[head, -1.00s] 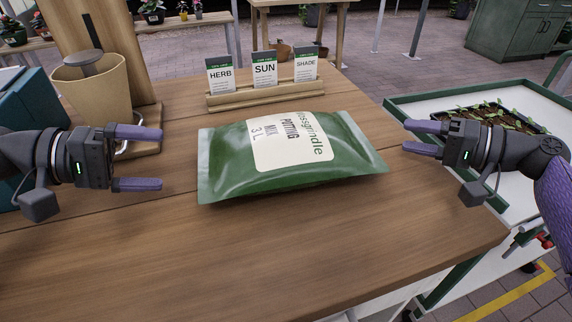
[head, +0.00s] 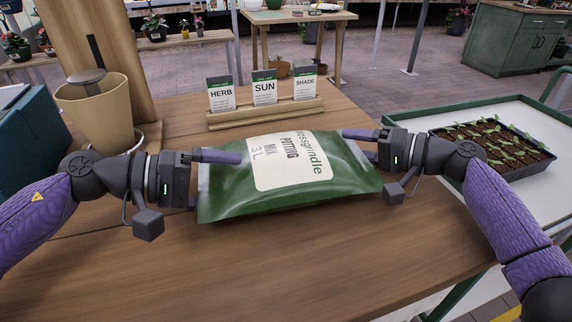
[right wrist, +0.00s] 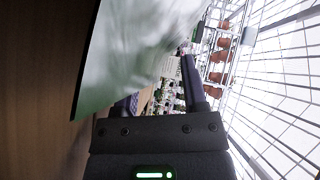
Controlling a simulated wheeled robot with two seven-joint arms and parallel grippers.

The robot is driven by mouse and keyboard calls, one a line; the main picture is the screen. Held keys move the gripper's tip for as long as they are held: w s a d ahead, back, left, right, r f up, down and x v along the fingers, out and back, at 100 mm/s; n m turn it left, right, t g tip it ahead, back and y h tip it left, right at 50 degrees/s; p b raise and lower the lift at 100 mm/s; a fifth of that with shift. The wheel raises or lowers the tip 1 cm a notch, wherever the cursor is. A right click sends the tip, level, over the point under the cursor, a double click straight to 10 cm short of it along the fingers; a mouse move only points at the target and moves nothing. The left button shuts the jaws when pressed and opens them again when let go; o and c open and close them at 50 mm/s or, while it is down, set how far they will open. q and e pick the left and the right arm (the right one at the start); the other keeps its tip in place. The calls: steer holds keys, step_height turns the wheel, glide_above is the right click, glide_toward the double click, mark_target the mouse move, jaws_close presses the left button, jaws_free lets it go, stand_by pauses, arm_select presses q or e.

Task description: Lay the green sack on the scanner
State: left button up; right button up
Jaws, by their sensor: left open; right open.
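The green sack (head: 250,203), with a white label reading potting mix, lies flat on the wooden table in the head view. My left gripper (head: 218,178) is open at the sack's left end, with its upper finger over the sack; its lower finger is mostly hidden. My right gripper (head: 356,146) is open at the right end, with its fingers overlapping the sack's edge. In the right wrist view, the sack (right wrist: 135,50) fills the upper left beside the open fingers (right wrist: 160,88). Whether the fingers touch it I cannot tell. I cannot make out a scanner for certain.
A wooden rack (head: 265,114) with HERB, SUN and SHADE cards stands behind the sack. A beige pot (head: 97,112) stands at the left, beside a teal box (head: 28,140). A seedling tray (head: 492,150) sits on a white, green-edged surface at the right. The table's front is clear.

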arm_select(q)
steer(key=c, duration=0.6)
arm_select(e)
steer(key=c, duration=0.6)
arm_select(q)
steer(key=c, duration=0.3)
arm_select(e)
jaws_close()
arm_select(q)
jaws_close()
